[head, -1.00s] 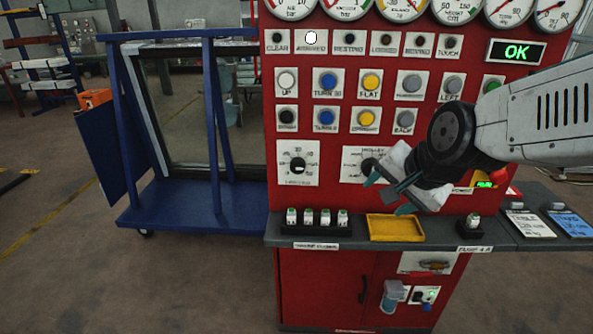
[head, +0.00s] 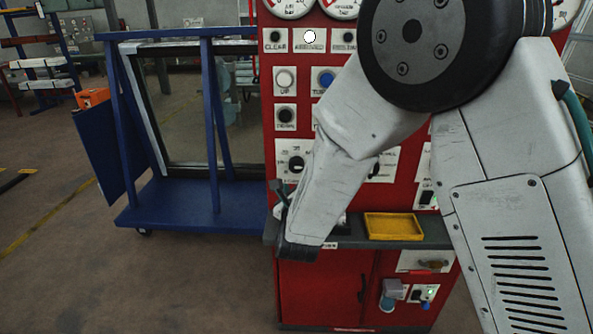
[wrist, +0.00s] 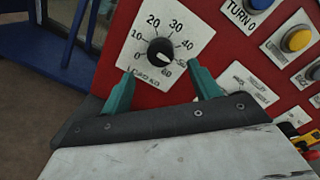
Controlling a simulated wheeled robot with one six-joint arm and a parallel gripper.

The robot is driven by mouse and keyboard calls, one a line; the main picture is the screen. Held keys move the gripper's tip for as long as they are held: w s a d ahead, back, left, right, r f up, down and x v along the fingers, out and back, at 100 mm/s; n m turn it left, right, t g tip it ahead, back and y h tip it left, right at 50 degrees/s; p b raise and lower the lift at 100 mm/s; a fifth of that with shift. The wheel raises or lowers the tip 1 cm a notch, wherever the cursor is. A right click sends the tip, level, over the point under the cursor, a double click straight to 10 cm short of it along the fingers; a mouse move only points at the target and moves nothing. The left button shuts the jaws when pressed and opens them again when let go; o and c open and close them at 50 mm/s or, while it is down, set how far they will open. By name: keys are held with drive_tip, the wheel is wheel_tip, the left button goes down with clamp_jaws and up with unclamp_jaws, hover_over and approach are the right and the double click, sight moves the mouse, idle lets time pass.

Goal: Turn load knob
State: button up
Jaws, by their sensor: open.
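The load knob (wrist: 160,52) is a round black knob with a white pointer on a white dial plate (wrist: 139,25) marked 0 to 60, labelled LOAD KG. In the head view the knob (head: 296,164) shows just left of my arm. My gripper (wrist: 158,85) has its two teal fingers spread apart below the knob in the wrist view, one to each side, with nothing between them. In the head view the fingers are mostly hidden behind my arm.
A yellow tray (head: 394,227) sits on the panel's grey shelf. A second dial plate (wrist: 248,88) and yellow button (wrist: 297,39) lie right of the knob. A blue frame rack (head: 180,205) stands left of the red panel.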

sight(296, 167)
drive_tip(key=w, duration=0.6)
drive_tip(key=shift+w, duration=0.2)
drive_tip(key=shift+c, duration=0.3)
drive_tip(key=c, duration=0.9)
